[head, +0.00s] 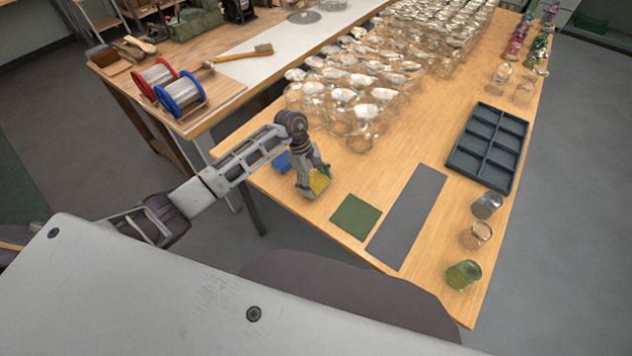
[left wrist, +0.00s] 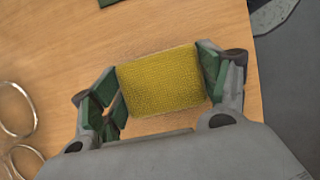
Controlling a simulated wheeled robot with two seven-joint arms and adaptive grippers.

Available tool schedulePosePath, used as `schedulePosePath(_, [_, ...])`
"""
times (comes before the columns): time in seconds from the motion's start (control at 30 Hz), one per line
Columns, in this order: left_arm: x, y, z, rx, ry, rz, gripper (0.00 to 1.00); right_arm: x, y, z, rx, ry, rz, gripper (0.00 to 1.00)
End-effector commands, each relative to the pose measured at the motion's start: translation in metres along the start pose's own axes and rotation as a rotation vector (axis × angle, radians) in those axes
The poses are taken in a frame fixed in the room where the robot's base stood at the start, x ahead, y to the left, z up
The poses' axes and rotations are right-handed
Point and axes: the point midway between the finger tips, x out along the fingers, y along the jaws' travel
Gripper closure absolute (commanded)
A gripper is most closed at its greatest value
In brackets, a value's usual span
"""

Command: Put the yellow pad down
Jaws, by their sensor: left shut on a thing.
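The yellow pad (head: 320,182) is in my left gripper (head: 312,190), over the near left part of the wooden table (head: 290,195). In the left wrist view the yellow pad (left wrist: 160,80) is a textured block between the two green-lined fingers (left wrist: 162,85), which are shut on its sides. Wood shows around and under it; I cannot tell whether it touches the table. A blue pad (head: 282,162) lies just behind and left of the gripper, partly hidden by the arm. A flat green pad (head: 355,216) lies to the right of the gripper. My right gripper is not in view.
A long grey mat (head: 407,215) lies right of the green pad. Many clear glass jars (head: 350,110) crowd the table behind the gripper.

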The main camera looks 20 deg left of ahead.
Motion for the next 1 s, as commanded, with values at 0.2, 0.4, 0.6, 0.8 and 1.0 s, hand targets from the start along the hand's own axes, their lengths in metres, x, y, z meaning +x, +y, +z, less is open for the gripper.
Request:
schedulePosePath(0.2, [0.001,0.0,-0.001,0.0,0.0,0.0,0.11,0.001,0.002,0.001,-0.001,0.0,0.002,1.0])
schedulePosePath(0.4, [0.001,0.0,0.0,0.0,0.0,0.0,0.03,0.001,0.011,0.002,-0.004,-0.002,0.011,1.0])
schedulePosePath(0.6, [0.001,0.0,0.0,0.0,0.0,0.0,0.03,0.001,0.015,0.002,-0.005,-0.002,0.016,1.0])
schedulePosePath(0.8, [-0.001,0.0,0.001,0.0,0.0,0.0,0.03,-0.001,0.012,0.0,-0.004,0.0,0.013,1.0])
schedulePosePath(1.0, [-0.015,0.0,-0.001,0.001,0.002,0.001,0.03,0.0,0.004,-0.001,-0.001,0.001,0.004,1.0])
